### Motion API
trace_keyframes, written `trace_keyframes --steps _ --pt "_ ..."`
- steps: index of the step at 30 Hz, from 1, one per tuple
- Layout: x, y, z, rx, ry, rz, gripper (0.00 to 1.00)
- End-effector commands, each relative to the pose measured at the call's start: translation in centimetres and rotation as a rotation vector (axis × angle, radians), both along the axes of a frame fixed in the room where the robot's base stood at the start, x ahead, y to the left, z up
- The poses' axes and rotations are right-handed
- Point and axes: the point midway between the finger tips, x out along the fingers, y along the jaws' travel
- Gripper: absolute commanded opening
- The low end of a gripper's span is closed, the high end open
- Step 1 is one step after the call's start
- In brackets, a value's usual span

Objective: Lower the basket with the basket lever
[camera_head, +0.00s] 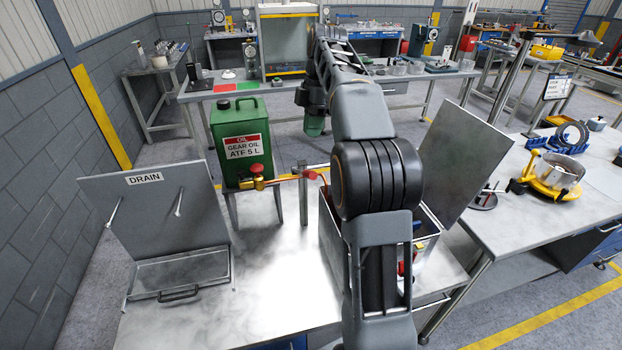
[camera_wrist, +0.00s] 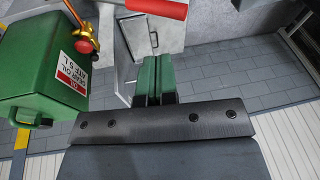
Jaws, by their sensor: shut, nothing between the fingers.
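My gripper (camera_head: 314,128) points down above the back of the steel bench in the head view. In the wrist view its green fingers (camera_wrist: 152,76) are shut and empty. A red cylindrical handle (camera_wrist: 157,8), perhaps the basket lever's grip, lies beyond the fingertips at the wrist view's top edge, apart from them. In the head view a bar with a reddish end (camera_head: 312,174) stands by the washing tank, below my gripper. The tank (camera_head: 432,240) has its lid (camera_head: 466,165) raised. My arm hides much of the tank; the basket cannot be made out clearly.
A green oil can (camera_head: 240,135) with a brass, red-handled tap (camera_head: 257,178) stands left of my gripper; it also shows in the wrist view (camera_wrist: 40,75). The drain tray (camera_head: 180,270) is at the left. A side bench (camera_head: 520,225) with parts stands right.

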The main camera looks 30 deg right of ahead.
Motion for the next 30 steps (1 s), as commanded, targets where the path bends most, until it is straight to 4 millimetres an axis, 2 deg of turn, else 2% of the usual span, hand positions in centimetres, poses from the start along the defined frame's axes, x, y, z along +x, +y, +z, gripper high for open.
trace_keyframes --steps 18,24,30 --pt "-1.5 2.2 -9.9 0.0 0.003 -0.001 0.0" --pt "-2.4 1.9 -11.9 0.0 0.002 -0.001 0.0" --pt "-2.7 1.8 -12.7 -0.001 0.0 0.0 0.0"
